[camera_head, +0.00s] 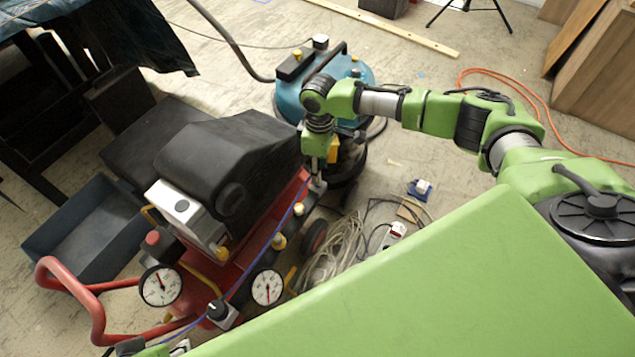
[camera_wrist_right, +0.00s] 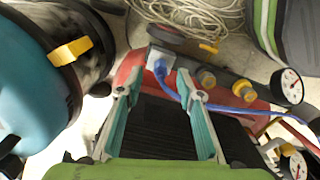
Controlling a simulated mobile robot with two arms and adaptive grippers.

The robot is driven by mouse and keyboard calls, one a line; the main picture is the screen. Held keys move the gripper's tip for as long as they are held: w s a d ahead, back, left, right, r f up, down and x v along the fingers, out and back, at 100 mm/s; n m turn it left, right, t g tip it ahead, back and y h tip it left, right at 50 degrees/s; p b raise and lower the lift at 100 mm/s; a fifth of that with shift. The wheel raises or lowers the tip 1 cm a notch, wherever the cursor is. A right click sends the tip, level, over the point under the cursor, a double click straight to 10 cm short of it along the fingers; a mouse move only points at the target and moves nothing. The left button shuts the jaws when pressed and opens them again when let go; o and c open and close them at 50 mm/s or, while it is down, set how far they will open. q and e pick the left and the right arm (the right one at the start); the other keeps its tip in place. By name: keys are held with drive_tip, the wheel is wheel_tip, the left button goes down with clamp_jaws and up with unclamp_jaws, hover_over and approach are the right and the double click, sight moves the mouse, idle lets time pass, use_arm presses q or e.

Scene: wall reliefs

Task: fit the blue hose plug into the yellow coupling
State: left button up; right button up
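The blue hose plug (camera_wrist_right: 159,69) sits at the far end of the red compressor, with its blue hose (camera_wrist_right: 173,94) trailing right. Whether it is seated in a coupling cannot be told. My right gripper (camera_wrist_right: 160,78) is open, with its fingertips on either side of the plug and gaps showing. In the head view the right gripper (camera_head: 316,186) points down at that end of the compressor, hiding the plug. Yellow couplings stand in a row beside it, one near (camera_wrist_right: 206,78) and one farther (camera_wrist_right: 244,91); they also show in the head view (camera_head: 278,241). My left gripper is not in view.
The black compressor cover (camera_head: 225,155) lies left of my right gripper. A teal vacuum (camera_head: 360,80) stands just behind it. Pressure gauges (camera_head: 268,287) are at the compressor's front. Coiled cable (camera_head: 335,245) lies on the floor, with an orange cord (camera_head: 520,85) farther right.

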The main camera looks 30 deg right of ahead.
wheel_tip(320, 180, down, 5)
drive_tip(key=shift+a+r+b, duration=0.1)
drive_tip(key=shift+b, duration=0.85)
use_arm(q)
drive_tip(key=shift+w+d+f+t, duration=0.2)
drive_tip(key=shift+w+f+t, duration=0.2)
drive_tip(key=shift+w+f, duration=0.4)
use_arm(e)
clamp_jaws()
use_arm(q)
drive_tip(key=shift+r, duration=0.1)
